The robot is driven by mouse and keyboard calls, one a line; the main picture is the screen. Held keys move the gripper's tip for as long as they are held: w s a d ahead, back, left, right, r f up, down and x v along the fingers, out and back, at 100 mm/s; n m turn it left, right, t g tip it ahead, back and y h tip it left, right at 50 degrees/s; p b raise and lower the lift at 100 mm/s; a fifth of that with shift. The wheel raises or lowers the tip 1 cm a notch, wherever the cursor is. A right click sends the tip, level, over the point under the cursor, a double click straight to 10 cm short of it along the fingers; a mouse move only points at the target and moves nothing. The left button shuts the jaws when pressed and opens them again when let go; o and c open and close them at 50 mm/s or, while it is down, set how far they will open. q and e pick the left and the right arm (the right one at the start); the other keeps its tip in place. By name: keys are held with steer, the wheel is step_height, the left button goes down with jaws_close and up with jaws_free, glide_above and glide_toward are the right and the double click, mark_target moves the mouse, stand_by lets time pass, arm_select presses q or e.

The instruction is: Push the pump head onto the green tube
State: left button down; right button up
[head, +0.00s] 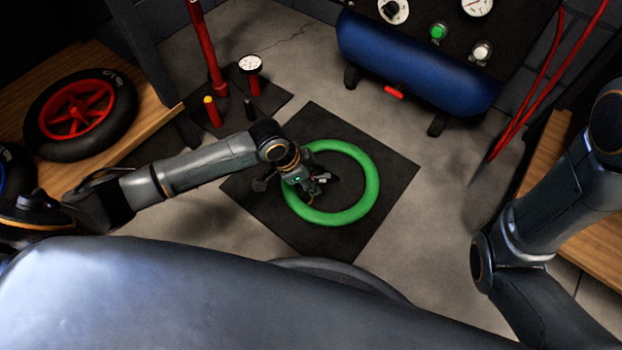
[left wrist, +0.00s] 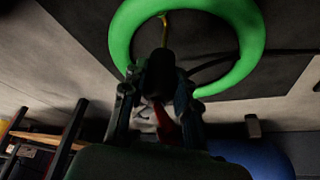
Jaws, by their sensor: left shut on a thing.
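The green tube (head: 374,190) lies as a ring on a black mat (head: 393,165) on the floor. My left gripper (head: 318,184) is over the ring's left inner side, shut on the dark pump head. In the left wrist view the dark pump head (left wrist: 160,72) stands between the fingers, with a red part (left wrist: 162,122) below it. A thin brass-coloured valve stem (left wrist: 164,32) runs from the green tube (left wrist: 122,32) in line with the pump head's end. I cannot tell whether they touch. My right gripper is out of view.
A red floor pump (head: 208,50) with a round gauge (head: 250,64) stands behind my left arm. A blue compressor tank (head: 420,65) is at the back. A wheel with a red rim (head: 78,112) lies on a wooden bench at left. Floor right of the mat is clear.

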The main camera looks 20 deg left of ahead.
arm_select(q)
steer(key=shift+f, duration=1.55)
steer(key=c, duration=0.9)
jaws_free()
steer(key=shift+c, duration=0.2)
